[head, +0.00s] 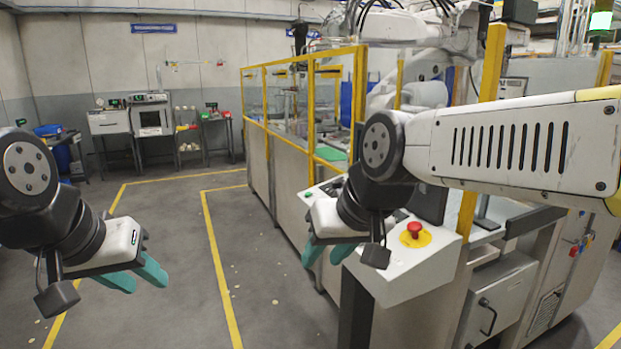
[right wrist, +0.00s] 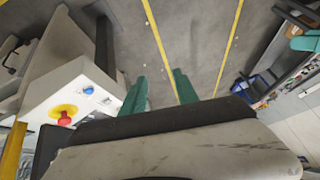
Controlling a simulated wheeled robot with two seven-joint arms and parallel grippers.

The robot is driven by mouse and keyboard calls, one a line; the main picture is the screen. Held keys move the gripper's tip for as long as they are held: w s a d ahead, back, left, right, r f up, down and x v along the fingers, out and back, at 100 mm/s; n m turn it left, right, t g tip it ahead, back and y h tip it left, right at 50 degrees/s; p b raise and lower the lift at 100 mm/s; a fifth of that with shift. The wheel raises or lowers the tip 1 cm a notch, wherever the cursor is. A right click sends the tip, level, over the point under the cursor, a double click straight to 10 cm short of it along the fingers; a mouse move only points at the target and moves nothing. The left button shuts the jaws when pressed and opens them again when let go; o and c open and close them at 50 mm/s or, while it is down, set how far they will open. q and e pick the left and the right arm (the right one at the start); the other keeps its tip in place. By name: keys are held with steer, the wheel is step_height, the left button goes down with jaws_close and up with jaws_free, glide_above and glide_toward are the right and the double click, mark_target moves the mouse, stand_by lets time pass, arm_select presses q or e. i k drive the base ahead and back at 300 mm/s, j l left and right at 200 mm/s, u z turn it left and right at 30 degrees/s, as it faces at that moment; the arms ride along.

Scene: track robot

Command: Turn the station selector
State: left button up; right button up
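The station's light grey control panel (head: 405,272) carries a red mushroom button (head: 414,228) on a yellow disc. My right arm covers much of the panel in the head view. The right wrist view shows the panel (right wrist: 50,92) with the red button (right wrist: 65,118), a blue button (right wrist: 88,90) and a small control (right wrist: 107,100) too small to identify as the selector. My right gripper (head: 325,255) is at the panel's left front side, its teal fingers apart and empty; the wrist view shows the fingertips (right wrist: 157,78) over floor. My left gripper (head: 143,277) is open and empty over the floor, far left.
A yellow-framed, glazed machine enclosure (head: 310,100) stands behind the panel. A grey cabinet (head: 500,292) with a handle is at the right. Yellow lines (head: 215,250) mark mostly clear floor at the left. Benches with equipment (head: 150,118) stand along the far wall.

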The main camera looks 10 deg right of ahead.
mark_target(336, 184)
steer(key=i+j+z, duration=0.2)
steer(key=i+j, duration=0.3)
steer(key=i, duration=0.2)
steer(key=i+l, duration=0.15)
steer(key=i, duration=0.3)
steer(key=i+l+z, duration=0.1)
steer(key=i, duration=0.3)
steer(key=l, duration=0.1)
